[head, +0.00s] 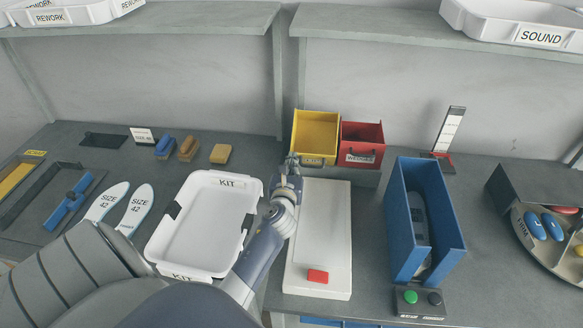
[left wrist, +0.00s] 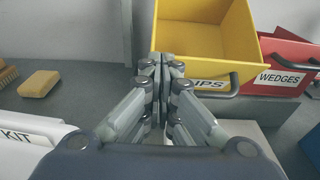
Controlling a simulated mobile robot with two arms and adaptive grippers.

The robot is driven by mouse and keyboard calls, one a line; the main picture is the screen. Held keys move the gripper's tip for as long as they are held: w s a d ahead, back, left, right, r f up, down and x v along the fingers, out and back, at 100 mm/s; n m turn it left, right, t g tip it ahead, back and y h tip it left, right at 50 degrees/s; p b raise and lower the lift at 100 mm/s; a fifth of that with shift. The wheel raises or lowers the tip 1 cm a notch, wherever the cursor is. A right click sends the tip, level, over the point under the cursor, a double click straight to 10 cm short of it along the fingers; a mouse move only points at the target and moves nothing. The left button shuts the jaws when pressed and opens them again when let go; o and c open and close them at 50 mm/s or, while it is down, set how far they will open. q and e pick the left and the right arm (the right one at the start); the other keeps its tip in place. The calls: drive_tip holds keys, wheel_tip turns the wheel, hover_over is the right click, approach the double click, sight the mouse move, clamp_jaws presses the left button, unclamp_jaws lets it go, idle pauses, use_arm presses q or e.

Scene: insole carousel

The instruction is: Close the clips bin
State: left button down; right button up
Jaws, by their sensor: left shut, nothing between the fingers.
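The yellow clips bin (head: 316,134) stands at the back middle of the table, tilted open at the front, with its inside showing. In the left wrist view the clips bin (left wrist: 205,30) is close ahead, its label partly covered by my fingers, and a dark handle sticks out at the right of its front. My left gripper (head: 292,160) is shut and empty, just in front of the bin's lower left front. In the left wrist view the left gripper's fingertips (left wrist: 161,58) overlap the bin's left edge; I cannot tell whether they touch it. My right gripper is not in view.
The red wedges bin (head: 362,148) stands right beside the clips bin. A white board (head: 318,230) with a red block lies in front. A white KIT tray (head: 205,225) is left of my arm, a blue holder (head: 435,220) to the right. Shelves hang above.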

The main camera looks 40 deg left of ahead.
use_arm(q)
drive_tip(key=shift+w+a+r+p, duration=0.55)
drive_tip(key=shift+w+r+p, duration=0.25)
drive_tip(key=shift+w, duration=0.1)
drive_tip(key=shift+w+a+r+p, duration=0.55)
drive_tip(key=shift+w+r+p, duration=0.2)
drive_tip(key=shift+w, duration=0.15)
drive_tip(key=shift+w+a+r, duration=0.1)
drive_tip(key=shift+w+a, duration=0.05)
drive_tip(key=shift+w, duration=0.1)
